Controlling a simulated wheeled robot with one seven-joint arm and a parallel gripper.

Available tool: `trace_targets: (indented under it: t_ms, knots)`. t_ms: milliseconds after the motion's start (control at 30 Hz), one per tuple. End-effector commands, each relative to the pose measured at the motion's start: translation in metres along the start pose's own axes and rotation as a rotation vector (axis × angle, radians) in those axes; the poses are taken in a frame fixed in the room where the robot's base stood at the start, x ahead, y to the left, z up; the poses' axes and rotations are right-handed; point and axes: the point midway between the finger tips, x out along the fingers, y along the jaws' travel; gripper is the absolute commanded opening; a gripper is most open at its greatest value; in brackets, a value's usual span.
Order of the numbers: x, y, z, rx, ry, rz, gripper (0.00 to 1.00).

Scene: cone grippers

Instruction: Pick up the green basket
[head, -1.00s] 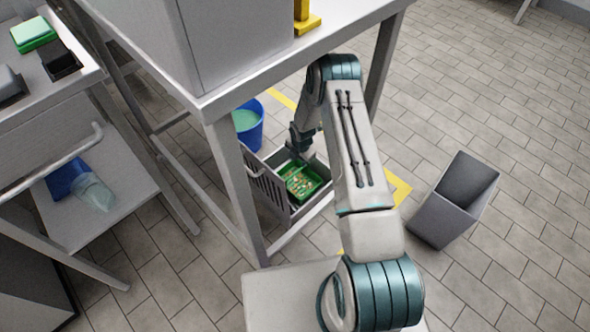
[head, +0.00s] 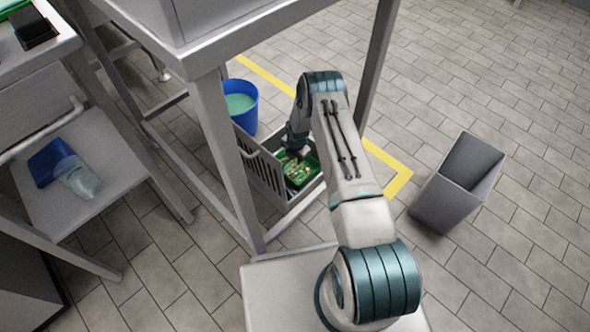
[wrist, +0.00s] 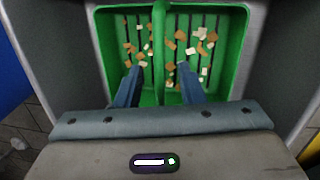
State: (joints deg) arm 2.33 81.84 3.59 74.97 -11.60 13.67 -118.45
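The green basket (head: 300,172) sits inside a grey slatted crate (head: 262,172) on the floor under the table. In the wrist view the basket (wrist: 233,50) shows two compartments holding scattered brown and whitish bits, split by a raised green middle divider (wrist: 159,45). My gripper (wrist: 159,75) is open over the basket. One blue-grey finger is on each side of the divider, with gaps visible between them. I cannot tell how deep the fingertips reach. In the head view my gripper (head: 297,150) is at the basket's far side, partly hidden by my arm.
The metal table (head: 240,60) and its legs stand close left of my arm. A blue bucket (head: 240,112) stands beyond the crate. A grey bin (head: 455,185) stands to the right. A shelf at left holds a blue item (head: 50,160).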

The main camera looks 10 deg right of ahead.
Motion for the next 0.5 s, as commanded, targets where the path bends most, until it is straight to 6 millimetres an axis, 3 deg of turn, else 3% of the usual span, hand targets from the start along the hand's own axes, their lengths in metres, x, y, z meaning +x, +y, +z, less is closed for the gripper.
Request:
trace_targets:
  t_ms: [67, 300, 433, 500]
  knots:
    - [0.0127, -0.0006, -0.0006, -0.002, 0.0, 0.0, 0.35]
    - [0.0123, -0.0002, -0.0002, -0.002, 0.0, 0.0, 0.35]
    - [0.0122, -0.0002, -0.0003, -0.002, 0.0, -0.001, 0.0]
    - [0.0122, -0.0003, -0.0003, -0.002, 0.0, -0.001, 0.0]
